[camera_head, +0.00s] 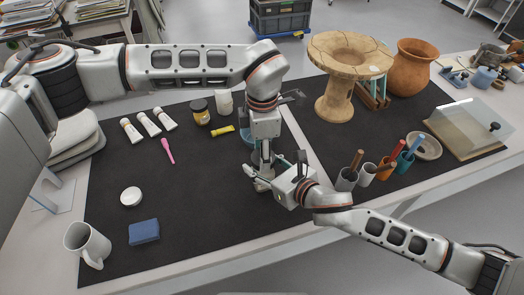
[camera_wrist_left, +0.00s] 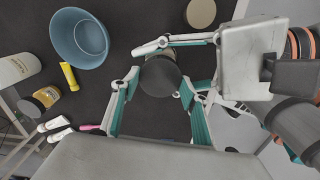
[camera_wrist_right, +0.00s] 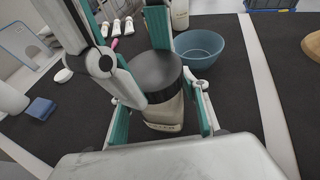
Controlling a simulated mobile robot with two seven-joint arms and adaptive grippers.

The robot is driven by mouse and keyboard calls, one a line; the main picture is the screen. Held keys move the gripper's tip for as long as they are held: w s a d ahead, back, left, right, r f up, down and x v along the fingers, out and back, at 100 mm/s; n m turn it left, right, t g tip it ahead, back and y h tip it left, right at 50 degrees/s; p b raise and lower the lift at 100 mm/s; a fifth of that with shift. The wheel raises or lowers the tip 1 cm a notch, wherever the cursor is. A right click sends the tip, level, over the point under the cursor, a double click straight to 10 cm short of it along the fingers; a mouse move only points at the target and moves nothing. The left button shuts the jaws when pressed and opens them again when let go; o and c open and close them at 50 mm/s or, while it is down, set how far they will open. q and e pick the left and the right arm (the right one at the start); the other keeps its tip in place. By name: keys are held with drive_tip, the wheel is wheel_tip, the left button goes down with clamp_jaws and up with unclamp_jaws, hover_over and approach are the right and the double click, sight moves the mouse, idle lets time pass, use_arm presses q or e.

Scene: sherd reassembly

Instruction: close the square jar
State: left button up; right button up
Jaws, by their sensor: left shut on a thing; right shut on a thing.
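The square jar, with a pale body (camera_wrist_right: 163,118), stands between the fingers of my right gripper (camera_wrist_right: 160,98) in the right wrist view. A round black lid (camera_wrist_right: 155,70) sits over its top; I cannot tell whether it is fully seated. The lid also shows from above in the left wrist view (camera_wrist_left: 160,80). My left gripper (camera_head: 260,163) points down from above and is shut on the lid. My right gripper (camera_head: 258,180) comes in from the right and is shut on the jar body. In the head view the grippers hide most of the jar and lid.
A blue bowl (camera_head: 246,139) stands just behind the grippers. A yellow jar (camera_head: 200,113), white tubes (camera_head: 150,124), a white disc (camera_head: 131,196), a blue sponge (camera_head: 144,232) and a mug (camera_head: 88,243) lie left. Tool cups (camera_head: 346,180) stand right. The front mat is clear.

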use_arm(q)
drive_tip(key=shift+f, duration=0.6)
idle(0.3)
drive_tip(key=o, duration=0.8)
drive_tip(key=shift+c, duration=0.2)
drive_tip(key=shift+r, duration=0.1)
drive_tip(key=shift+r, duration=2.2)
drive_tip(key=shift+c, duration=0.3)
